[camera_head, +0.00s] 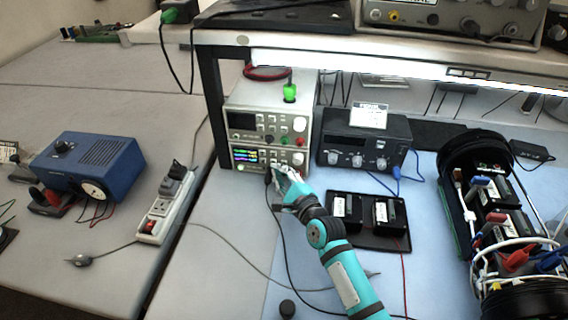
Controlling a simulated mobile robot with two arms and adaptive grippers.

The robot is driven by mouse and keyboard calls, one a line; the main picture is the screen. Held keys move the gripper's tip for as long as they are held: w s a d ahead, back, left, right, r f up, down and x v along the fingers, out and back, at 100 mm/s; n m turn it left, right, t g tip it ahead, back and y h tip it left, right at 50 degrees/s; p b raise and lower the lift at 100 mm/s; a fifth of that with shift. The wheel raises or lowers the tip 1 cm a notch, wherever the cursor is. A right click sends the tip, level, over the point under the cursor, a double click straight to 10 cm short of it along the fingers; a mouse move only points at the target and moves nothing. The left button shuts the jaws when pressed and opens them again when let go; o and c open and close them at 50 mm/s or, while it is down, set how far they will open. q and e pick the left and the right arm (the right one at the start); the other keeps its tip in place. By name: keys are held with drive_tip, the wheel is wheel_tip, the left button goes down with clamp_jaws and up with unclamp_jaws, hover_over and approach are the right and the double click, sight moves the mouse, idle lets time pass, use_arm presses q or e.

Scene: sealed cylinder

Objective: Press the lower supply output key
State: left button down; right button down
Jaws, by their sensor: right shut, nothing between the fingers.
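Two bench supplies stand stacked under the shelf, the upper supply (268,125) on the lower supply (247,158). The lower one has a lit, coloured display at its left and a knob at its right. My right gripper (277,170) is shut and empty, with its fingertips at the lower part of the lower supply's front panel. The gripper hides part of that panel, including keys there. I cannot tell whether the tips touch the panel or a key. My left gripper is not in view.
A black instrument (363,142) stands right of the supplies. A black tray (370,240) with two modules lies right of my arm. A cut-open cylinder (447,205) is at the far right. A power strip (165,207) and blue box (95,165) are left. Loose cables cross the bench.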

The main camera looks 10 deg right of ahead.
idle(0.5)
drive_tip(key=shift+w+d, duration=0.15)
drive_tip(key=shift+w, duration=0.25)
drive_tip(key=shift+w+d, duration=0.15)
drive_tip(key=shift+w, duration=0.15)
idle(0.6)
drive_tip(key=shift+s, duration=0.15)
drive_tip(key=shift+s+a+p, duration=0.3)
drive_tip(key=shift+s+p, duration=0.05)
drive_tip(key=shift+s, duration=0.25)
drive_tip(key=shift+s+a, duration=0.15)
drive_tip(key=shift+s, duration=0.1)
drive_tip(key=shift+s+a+r+p, duration=0.1)
drive_tip(key=shift+s+a+p, duration=0.15)
drive_tip(key=shift+s+p, duration=0.3)
drive_tip(key=shift+s+a+p, duration=0.25)
drive_tip(key=shift+s+p, duration=0.05)
drive_tip(key=shift+s, duration=0.4)
drive_tip(key=shift+s+a+p, duration=0.3)
drive_tip(key=shift+s+a, duration=0.05)
drive_tip(key=shift+s, duration=0.45)
